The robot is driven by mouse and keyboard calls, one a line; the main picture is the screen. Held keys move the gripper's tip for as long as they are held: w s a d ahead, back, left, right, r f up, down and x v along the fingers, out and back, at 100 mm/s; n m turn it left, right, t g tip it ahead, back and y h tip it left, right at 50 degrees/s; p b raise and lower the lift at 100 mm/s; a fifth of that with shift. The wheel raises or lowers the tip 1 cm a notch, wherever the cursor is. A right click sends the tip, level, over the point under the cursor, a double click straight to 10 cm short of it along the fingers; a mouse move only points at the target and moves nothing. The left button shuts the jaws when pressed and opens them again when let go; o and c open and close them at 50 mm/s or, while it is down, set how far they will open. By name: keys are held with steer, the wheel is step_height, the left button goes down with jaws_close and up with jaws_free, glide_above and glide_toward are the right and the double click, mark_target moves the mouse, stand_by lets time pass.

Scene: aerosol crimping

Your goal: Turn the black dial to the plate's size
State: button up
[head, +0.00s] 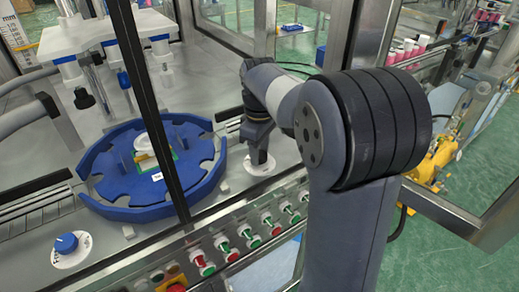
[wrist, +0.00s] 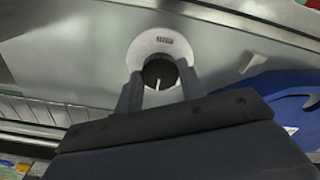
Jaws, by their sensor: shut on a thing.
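The black dial (wrist: 160,74) sits in the middle of a round white dial face (wrist: 155,45) in the wrist view. A white pointer line shows on the dial. The face carries a small dark label at its far edge, too small to read surely. My gripper (wrist: 160,88) is shut on the black dial, one finger on each side. In the head view my gripper (head: 261,162) points down at the white face (head: 262,168) and hides the dial. The plate is the blue star wheel (head: 150,165) with rounded notches, inside a blue curved guide; its white label (head: 157,177) is not readable.
A blue dial (head: 66,243) on a white face stands at the lower left. A row of red and green buttons (head: 250,238) runs along the front panel. A dark frame post (head: 150,110) stands between the star wheel and the camera.

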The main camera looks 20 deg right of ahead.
steer(key=shift+m+p, duration=0.35)
steer(key=shift+m, duration=0.05)
steer(key=m+p, duration=0.2)
steer(key=m, duration=0.1)
steer(key=shift+r+m, duration=0.1)
steer(key=shift+m, duration=0.3)
steer(key=m+p, duration=0.2)
steer(key=m, duration=0.3)
steer(key=shift+m, duration=0.4)
steer(key=o, duration=1)
step_height(320, 180, up, 11)
steer(key=shift+f+p, duration=0.2)
steer(key=shift+p, duration=0.15)
